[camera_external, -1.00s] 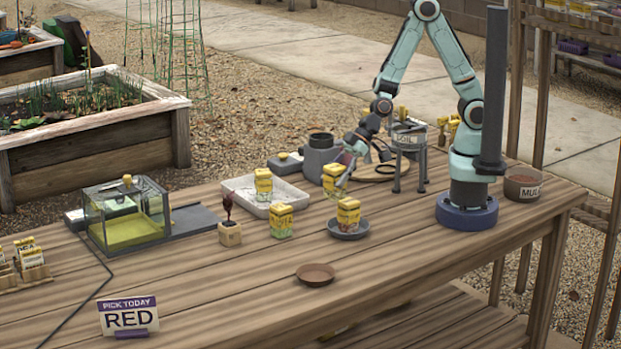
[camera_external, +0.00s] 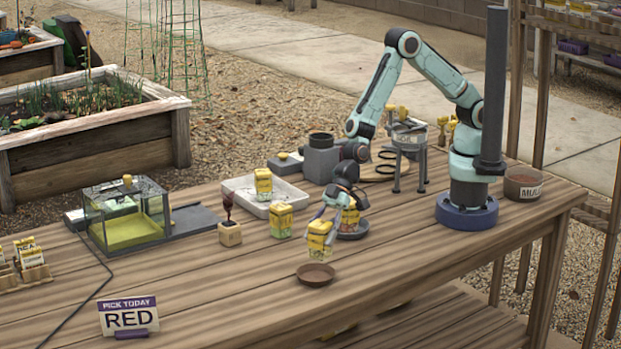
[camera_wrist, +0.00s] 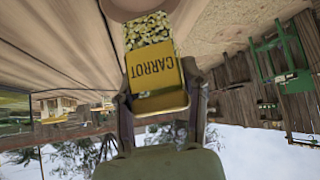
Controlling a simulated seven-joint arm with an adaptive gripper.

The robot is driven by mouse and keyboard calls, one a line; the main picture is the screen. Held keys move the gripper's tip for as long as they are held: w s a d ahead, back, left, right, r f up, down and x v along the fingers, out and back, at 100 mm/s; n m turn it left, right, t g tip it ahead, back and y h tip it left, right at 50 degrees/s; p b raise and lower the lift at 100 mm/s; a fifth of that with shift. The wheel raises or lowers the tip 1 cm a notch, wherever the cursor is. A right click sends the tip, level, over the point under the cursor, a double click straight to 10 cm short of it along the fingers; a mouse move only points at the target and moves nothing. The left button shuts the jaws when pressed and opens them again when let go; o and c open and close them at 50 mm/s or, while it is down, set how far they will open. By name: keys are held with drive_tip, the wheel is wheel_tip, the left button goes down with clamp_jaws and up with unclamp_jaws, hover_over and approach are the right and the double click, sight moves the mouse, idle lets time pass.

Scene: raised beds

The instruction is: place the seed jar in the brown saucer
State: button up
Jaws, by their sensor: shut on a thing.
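My gripper (camera_external: 322,222) is shut on a seed jar (camera_external: 318,240) with a yellow top. In the external view the jar is upright, just above the brown saucer (camera_external: 315,279) near the table's front edge. I cannot tell whether its base touches the saucer. In the wrist view the held jar (camera_wrist: 155,72) shows pale seeds behind clear walls and a yellow label reading CARROT. A brown edge beyond the jar's base in the wrist view appears to be the saucer (camera_wrist: 138,6).
Another yellow-topped jar (camera_external: 349,215) stands in the grey saucer (camera_external: 352,234) behind my gripper. One jar (camera_external: 281,221) stands on the table and another (camera_external: 263,184) on the white tray (camera_external: 238,187).

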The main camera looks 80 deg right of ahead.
sight(313, 259)
drive_tip(key=shift+w+a+f, duration=0.2)
drive_tip(key=shift+f, duration=0.15)
drive_tip(key=shift+w+a+f, duration=0.1)
drive_tip(key=shift+a+f, duration=0.05)
drive_tip(key=shift+f, duration=0.8)
drive_tip(key=shift+w+a+f, duration=0.1)
drive_tip(key=shift+f, duration=0.8)
drive_tip(key=shift+f, duration=0.15)
drive_tip(key=o, duration=1.2)
drive_tip(key=shift+r, duration=0.25)
drive_tip(key=v, duration=1.2)
drive_tip(key=shift+f, duration=0.1)
